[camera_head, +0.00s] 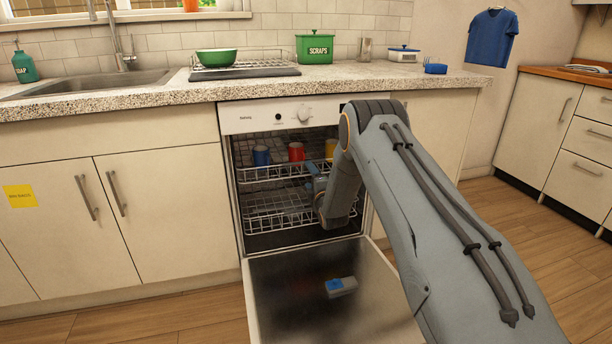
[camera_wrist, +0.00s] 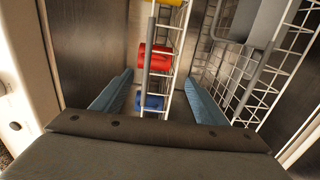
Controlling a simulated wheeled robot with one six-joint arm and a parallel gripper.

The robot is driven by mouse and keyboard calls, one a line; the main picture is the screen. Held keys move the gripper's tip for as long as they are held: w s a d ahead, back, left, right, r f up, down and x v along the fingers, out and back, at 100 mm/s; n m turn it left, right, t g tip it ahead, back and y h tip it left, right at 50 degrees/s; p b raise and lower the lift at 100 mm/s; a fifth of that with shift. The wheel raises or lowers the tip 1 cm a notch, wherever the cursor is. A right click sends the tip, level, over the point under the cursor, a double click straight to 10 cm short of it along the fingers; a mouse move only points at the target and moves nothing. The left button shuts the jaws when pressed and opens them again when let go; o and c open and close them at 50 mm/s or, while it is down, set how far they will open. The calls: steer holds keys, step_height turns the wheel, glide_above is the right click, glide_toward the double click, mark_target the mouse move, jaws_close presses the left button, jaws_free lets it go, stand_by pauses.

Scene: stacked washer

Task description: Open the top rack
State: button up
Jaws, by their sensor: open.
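The dishwasher (camera_head: 275,117) stands under the counter with its door folded down. Its top rack (camera_head: 262,172) is a white wire rack inside the tub. It holds a blue cup (camera_head: 261,155), a red cup (camera_head: 296,151) and a yellow cup (camera_head: 331,149). My gripper (camera_wrist: 159,76) is open at the front of the racks, partly hidden by my arm in the head view. In the wrist view, the top rack (camera_wrist: 183,32) shows between my two blue fingers, with the red cup (camera_wrist: 155,60) behind its wires. I cannot tell whether a finger touches the rack.
The lower rack (camera_head: 281,211) sits below; it also shows at right in the wrist view (camera_wrist: 244,83). The open door (camera_head: 290,310) lies in front, with a small blue-and-grey block (camera_head: 341,287) on it. Cabinets (camera_head: 160,215) flank the dishwasher at left.

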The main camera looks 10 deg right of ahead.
mark_target(304, 169)
steer(key=shift+w+a+b, duration=0.15)
steer(key=shift+w+b, duration=0.2)
steer(key=shift+w, duration=0.95)
steer(key=shift+w+a+b, duration=0.15)
steer(key=shift+w+b, duration=0.15)
steer(key=shift+w, duration=1)
steer(key=c, duration=1.3)
steer(key=shift+c, duration=0.4)
